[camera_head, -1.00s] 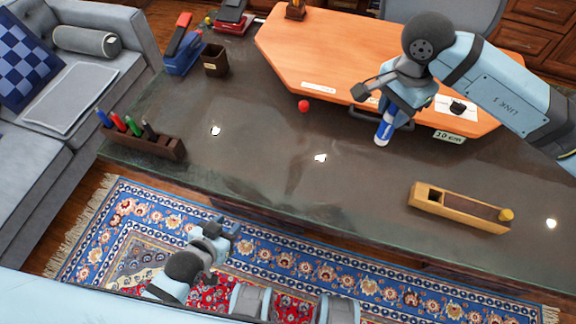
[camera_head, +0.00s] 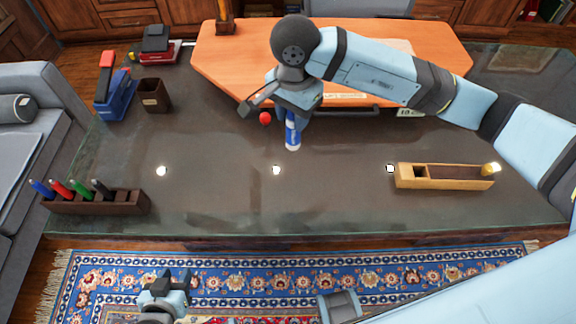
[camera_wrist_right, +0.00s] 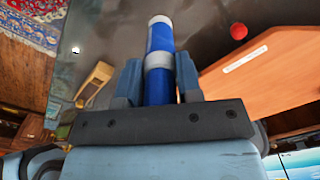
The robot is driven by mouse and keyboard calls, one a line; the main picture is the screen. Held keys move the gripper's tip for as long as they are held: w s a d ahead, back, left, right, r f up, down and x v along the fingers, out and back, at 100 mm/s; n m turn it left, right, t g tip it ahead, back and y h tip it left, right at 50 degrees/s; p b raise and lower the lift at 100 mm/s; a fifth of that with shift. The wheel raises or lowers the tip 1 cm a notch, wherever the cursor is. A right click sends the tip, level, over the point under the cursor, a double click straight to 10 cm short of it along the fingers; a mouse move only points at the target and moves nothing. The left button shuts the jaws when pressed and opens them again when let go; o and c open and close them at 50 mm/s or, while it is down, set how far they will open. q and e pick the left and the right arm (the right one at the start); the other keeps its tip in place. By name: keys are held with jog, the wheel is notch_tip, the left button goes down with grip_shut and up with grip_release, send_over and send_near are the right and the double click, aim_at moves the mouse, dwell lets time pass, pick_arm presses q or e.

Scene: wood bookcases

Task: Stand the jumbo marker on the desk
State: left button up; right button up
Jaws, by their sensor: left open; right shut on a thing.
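The jumbo marker (camera_head: 292,133) is blue with a white band and a white end. It is in my right gripper (camera_head: 293,112), above the dark stone desk (camera_head: 230,190), near the front edge of the orange board. In the right wrist view the marker (camera_wrist_right: 160,55) sticks out from between the two fingers of the right gripper (camera_wrist_right: 158,85). In the head view it points down, close to upright; I cannot tell whether its lower end touches the desk. My left gripper (camera_head: 164,284) is open and empty, low over the rug in front of the desk.
A rack of coloured markers (camera_head: 95,203) stands at the desk's left front. A wooden box (camera_head: 445,177) lies at the right. A red ball (camera_head: 265,118) is just left of the marker. A brown cup (camera_head: 154,95) and blue stapler-like object (camera_head: 115,95) stand back left. The desk's middle front is clear.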

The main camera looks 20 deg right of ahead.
notch_tip(320, 180, down, 16)
jog(key=shift+p, duration=0.3)
jog(key=shift+f, duration=0.15)
jog(key=o, duration=0.9)
